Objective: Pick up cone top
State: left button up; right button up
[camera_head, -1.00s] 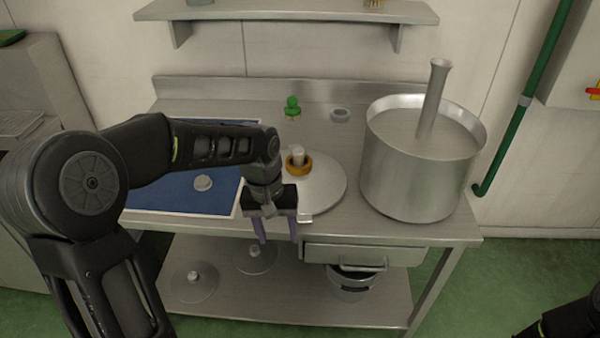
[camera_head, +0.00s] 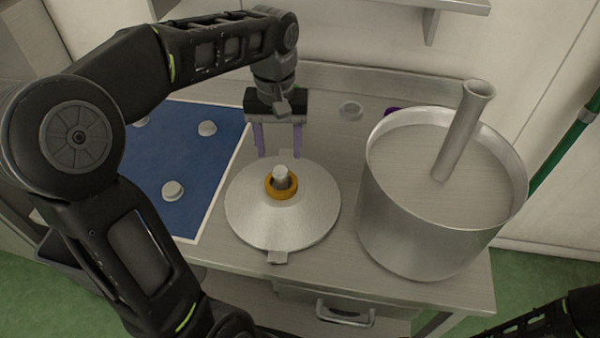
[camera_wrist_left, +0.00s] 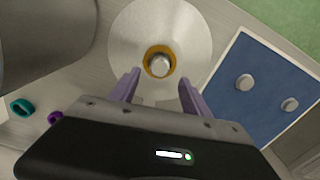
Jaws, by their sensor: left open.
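A shallow metal cone (camera_head: 240,210) lies on the steel table, with an orange ring (camera_head: 281,190) around the grey knob (camera_head: 281,174) at its top. My left gripper (camera_head: 280,154) is open and empty, its two purple fingers pointing down at the cone's far edge. In the left wrist view the cone (camera_wrist_left: 125,40), the orange ring (camera_wrist_left: 149,66) and the knob (camera_wrist_left: 160,65) show just ahead of the open left gripper (camera_wrist_left: 160,80). The fingers are apart from the knob. My right gripper is out of view.
A large metal pot (camera_head: 415,225) with a slanted tube (camera_head: 462,135) stands close right of the cone. A blue mat (camera_head: 200,160) with several pale discs lies left.

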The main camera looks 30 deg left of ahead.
aim_at(281, 170)
pick_arm(q)
jog(key=shift+w+r, duration=0.1)
jog(key=shift+w, duration=0.15)
jog(key=shift+s, duration=0.1)
jog(key=shift+s, duration=0.1)
jog(key=shift+f, duration=1.3)
jog(key=shift+f+p, duration=0.8)
jog(key=shift+f, duration=1.8)
jog(key=shift+c, duration=0.2)
